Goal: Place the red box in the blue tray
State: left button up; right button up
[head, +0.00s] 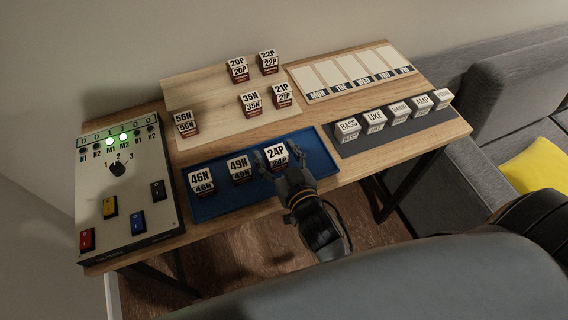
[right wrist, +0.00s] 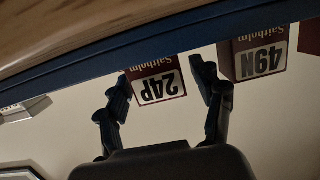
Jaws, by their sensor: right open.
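The blue tray (head: 318,153) lies along the front of the table. Three boxes with white number labels and dark red lower parts stand in it: 46N (head: 201,180), 49N (head: 239,168) and 24P (head: 276,152). My right gripper (head: 277,161) is at the tray's front side, open, with a finger on each side of the 24P box. In the right wrist view the picture is upside down, and the 24P box (right wrist: 158,87) shows between the open fingertips (right wrist: 161,78); I cannot tell whether they touch it. The 49N box (right wrist: 259,58) is beside it. My left gripper is not in view.
Several similar red boxes, such as 56N (head: 186,125) and 35N (head: 250,104), stand on a pale board (head: 215,115) behind the tray. A switch panel (head: 130,190) is at left. White boxes stand on a dark mat (head: 385,138) at right, before a weekday board (head: 350,72).

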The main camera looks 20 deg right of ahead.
jog(key=s+r+b, duration=0.1)
jog(key=s+r, duration=0.1)
jog(key=s, duration=0.9)
jog(key=shift+s+d+r, duration=0.2)
jog(key=shift+s+d, duration=0.1)
